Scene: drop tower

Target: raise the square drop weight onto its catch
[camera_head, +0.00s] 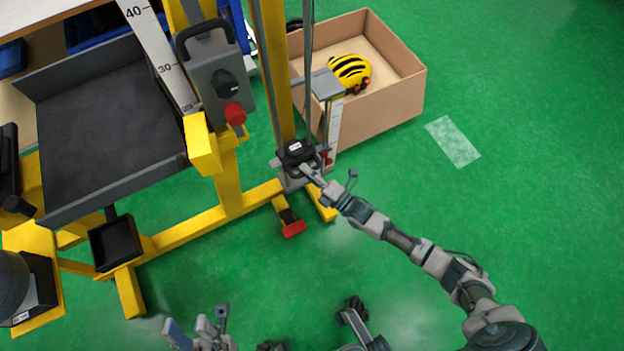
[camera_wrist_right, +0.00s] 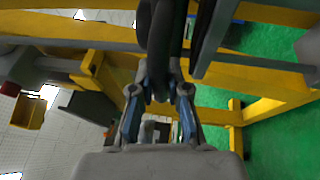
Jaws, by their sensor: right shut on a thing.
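The square drop weight (camera_head: 297,152) is a black block with a small white label, low on the tower between the vertical guide rods (camera_head: 308,70). My right gripper (camera_head: 308,172) reaches it from the lower right and is shut on its dark handle. In the right wrist view my right gripper's blue-padded fingers (camera_wrist_right: 160,95) close on a black loop-shaped handle (camera_wrist_right: 160,45). My left gripper (camera_head: 197,325) is at the bottom edge, away from the tower, its fingers apart and empty. I cannot make out the catch.
A yellow frame (camera_head: 228,180) carries a control box (camera_head: 222,85) with a red button and a ruler (camera_head: 160,50). A dark tray table (camera_head: 100,115) stands left.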

